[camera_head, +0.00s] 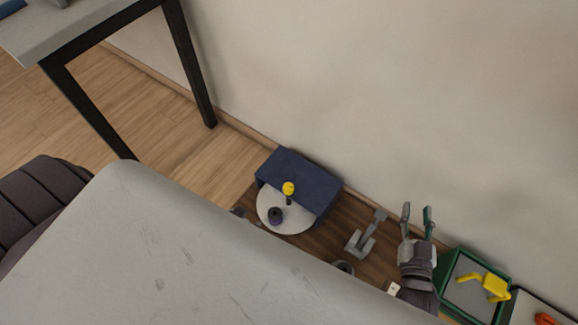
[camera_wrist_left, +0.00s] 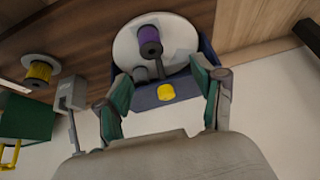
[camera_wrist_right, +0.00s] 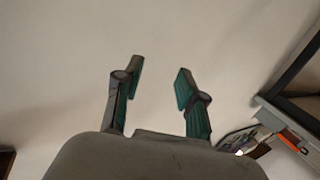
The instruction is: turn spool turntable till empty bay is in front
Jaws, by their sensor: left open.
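The round white turntable disc (camera_head: 299,220) sits in a dark blue housing (camera_head: 310,178) near the wall. A dark purple spool (camera_head: 275,215) stands on its side away from the wall. A yellow knob or cap (camera_head: 288,188) stands near the housing. The left wrist view shows the disc (camera_wrist_left: 127,48), the purple spool (camera_wrist_left: 150,42) and the yellow cap (camera_wrist_left: 166,92); the housing hides part of the disc. My left gripper (camera_wrist_left: 162,88) is open, with the yellow cap between its fingers in the picture; I see no contact. My right gripper (camera_head: 417,212) is open and empty, facing the wall.
A grey bracket (camera_head: 365,240) stands on the wooden surface between turntable and right gripper. A green bin (camera_head: 448,275) with a yellow object (camera_head: 492,285) is at right. A large grey surface fills the head view's foreground.

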